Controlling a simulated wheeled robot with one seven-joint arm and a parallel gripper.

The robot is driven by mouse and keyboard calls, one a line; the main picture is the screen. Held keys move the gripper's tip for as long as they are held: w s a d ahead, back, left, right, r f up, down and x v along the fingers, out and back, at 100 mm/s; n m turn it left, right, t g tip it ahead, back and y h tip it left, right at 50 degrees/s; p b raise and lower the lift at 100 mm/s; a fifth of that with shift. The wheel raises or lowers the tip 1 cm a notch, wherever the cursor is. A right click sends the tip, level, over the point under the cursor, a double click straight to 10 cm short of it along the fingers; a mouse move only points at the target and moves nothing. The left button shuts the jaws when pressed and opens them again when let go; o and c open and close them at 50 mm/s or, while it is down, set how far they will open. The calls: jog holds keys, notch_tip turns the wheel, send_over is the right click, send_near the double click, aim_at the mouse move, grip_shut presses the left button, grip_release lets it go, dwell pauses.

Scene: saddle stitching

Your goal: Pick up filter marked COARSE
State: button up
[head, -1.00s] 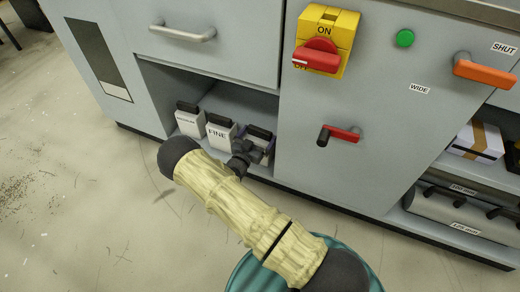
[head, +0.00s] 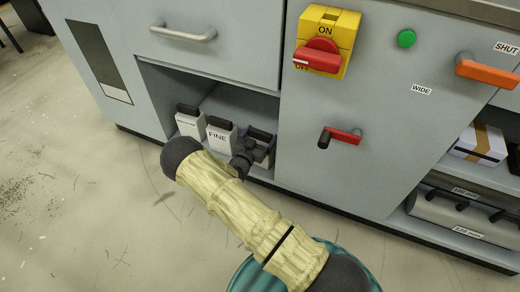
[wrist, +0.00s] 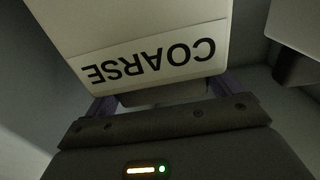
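The filter marked COARSE (wrist: 150,48) fills the top of the wrist view, its label upside down there. In the head view its dark top (head: 260,134) shows at the right of a row of filters in the low open bay, partly hidden by my gripper. My gripper (head: 256,150) is at this filter. In the wrist view its purple fingers (wrist: 164,100) stand on either side of the filter's dark end, running behind the pale label face. Whether they press on it cannot be told.
The filter marked FINE (head: 221,136) stands just left, with another white filter (head: 189,122) beyond it. The bay lies under a drawer (head: 215,50). The cabinet panel with a red-handled crank (head: 342,135) borders it on the right. Open floor (head: 90,190) lies at left.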

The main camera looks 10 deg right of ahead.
notch_tip(320, 180, up, 10)
jog(key=p, duration=0.6)
dwell(0.5)
